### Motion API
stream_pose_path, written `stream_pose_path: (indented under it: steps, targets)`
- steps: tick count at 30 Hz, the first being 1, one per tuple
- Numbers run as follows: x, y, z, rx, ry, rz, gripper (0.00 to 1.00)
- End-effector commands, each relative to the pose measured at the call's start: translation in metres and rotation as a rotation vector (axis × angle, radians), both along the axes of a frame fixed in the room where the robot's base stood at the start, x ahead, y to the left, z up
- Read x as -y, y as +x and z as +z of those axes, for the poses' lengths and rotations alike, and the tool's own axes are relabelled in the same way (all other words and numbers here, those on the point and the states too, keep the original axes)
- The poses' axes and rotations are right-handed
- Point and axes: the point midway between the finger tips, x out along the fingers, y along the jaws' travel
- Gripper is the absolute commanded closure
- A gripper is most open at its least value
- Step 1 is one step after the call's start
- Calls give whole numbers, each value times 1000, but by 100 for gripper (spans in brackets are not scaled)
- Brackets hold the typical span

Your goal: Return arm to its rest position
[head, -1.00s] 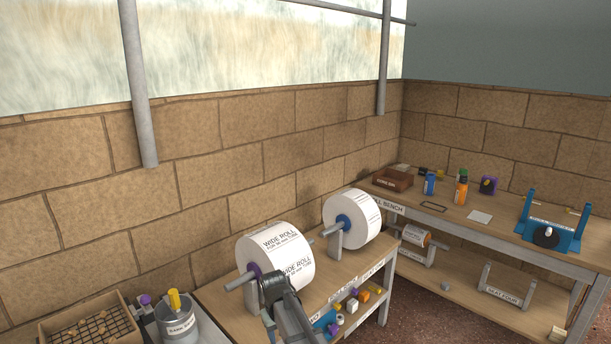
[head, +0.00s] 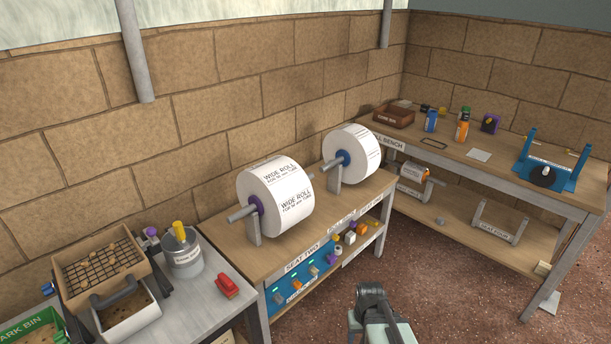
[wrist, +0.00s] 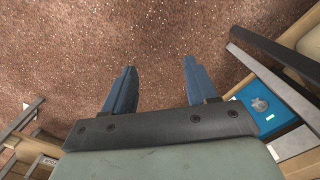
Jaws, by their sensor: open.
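My arm shows at the bottom centre of the head view, over the floor in front of the roll bench; its fingertips are hidden there. In the wrist view my gripper (wrist: 158,82) points down at bare floor. Its two blue fingers are wide apart with nothing between them. Two wide white paper rolls, the nearer one (head: 285,207) and the farther one (head: 358,152), sit on spindles on the roll bench (head: 215,228). My arm is apart from both.
The blue panel (head: 292,290) with knobs is under the bench top, and it shows at right in the wrist view (wrist: 262,106). A red tool (head: 228,287) lies on the grey side table. A second bench (head: 500,165) stands right. Brown floor (head: 440,290) is open around my arm.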

Motion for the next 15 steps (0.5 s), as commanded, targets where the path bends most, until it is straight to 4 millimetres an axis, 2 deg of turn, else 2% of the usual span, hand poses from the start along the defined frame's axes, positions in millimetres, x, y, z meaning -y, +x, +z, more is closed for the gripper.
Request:
stream_pose_path:
  steps: [8, 15]
  targets:
    - [0, -49, -49, -112, 0, 0, 43]
    - [0, -108, -96, -235, 0, 0, 43]
